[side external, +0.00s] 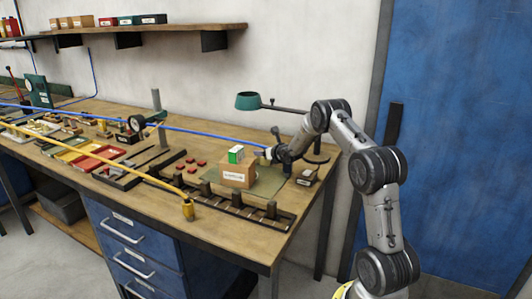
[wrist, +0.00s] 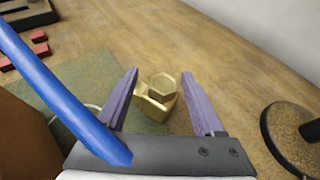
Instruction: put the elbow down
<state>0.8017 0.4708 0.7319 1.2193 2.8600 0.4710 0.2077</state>
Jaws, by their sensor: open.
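The brass elbow (wrist: 160,95) shows in the wrist view, with a hexagonal opening facing up. It lies in the gap between the two purple-grey fingers of my gripper (wrist: 158,73). The fingers are apart, and a gap shows between the elbow and the right finger. I cannot tell whether the left finger touches it. The elbow appears to be at the green mat (wrist: 75,78), but its exact support is unclear. In the side external view my gripper (side external: 265,153) is low behind the cardboard box, and I cannot make out the elbow there.
A cardboard box (side external: 237,174) with a green-and-white carton (side external: 236,154) on top stands left of my gripper. A blue hose (wrist: 60,90) crosses the left of the wrist view. A round dark lamp base (wrist: 290,137) stands at right. Bare wood (wrist: 215,60) lies beyond.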

